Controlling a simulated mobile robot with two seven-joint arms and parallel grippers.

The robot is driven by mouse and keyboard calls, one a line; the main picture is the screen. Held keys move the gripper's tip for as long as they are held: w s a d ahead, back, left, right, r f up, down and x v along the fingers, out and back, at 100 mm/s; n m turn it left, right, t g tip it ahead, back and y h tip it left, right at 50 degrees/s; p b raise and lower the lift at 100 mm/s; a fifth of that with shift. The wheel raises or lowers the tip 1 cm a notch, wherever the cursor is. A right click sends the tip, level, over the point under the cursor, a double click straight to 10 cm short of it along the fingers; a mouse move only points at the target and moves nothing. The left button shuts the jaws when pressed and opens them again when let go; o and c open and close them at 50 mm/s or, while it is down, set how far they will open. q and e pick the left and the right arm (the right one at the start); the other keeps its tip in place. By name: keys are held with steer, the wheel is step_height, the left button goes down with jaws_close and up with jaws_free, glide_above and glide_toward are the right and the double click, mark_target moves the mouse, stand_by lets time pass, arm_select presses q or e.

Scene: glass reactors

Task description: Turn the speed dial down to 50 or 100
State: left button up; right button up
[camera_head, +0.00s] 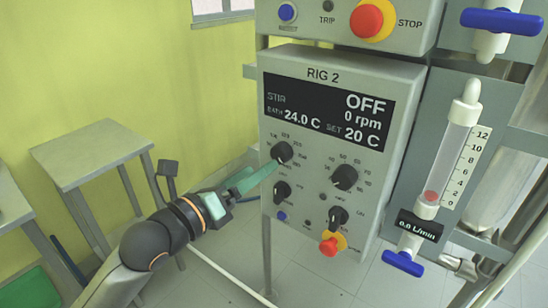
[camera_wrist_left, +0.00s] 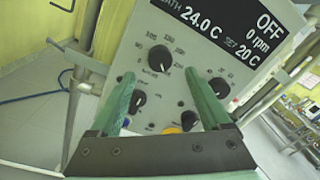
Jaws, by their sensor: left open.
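The control box marked RIG 2 (camera_head: 320,67) faces me, its display reading OFF, 0 rpm, 24.0 C and SET 20 C. A black dial (camera_head: 282,152) with a printed scale sits at its upper left; the dial also shows in the left wrist view (camera_wrist_left: 160,58). In the left wrist view, the dial appears between and just beyond the fingertips (camera_wrist_left: 160,75); contact cannot be told. My right gripper is not in view.
More black dials sit close by: upper right (camera_head: 344,177), lower left (camera_head: 281,191) and lower right (camera_head: 338,216). A red knob on yellow (camera_head: 332,244) is below. A red STOP button (camera_head: 369,21) is above. A flow meter (camera_head: 448,160) stands right, a grey table (camera_head: 95,150) left.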

mark_target(277, 157)
arm_select(q)
steer(key=x, duration=0.6)
steer(key=shift+w+d, duration=0.15)
jaws_close()
stand_by(0.5)
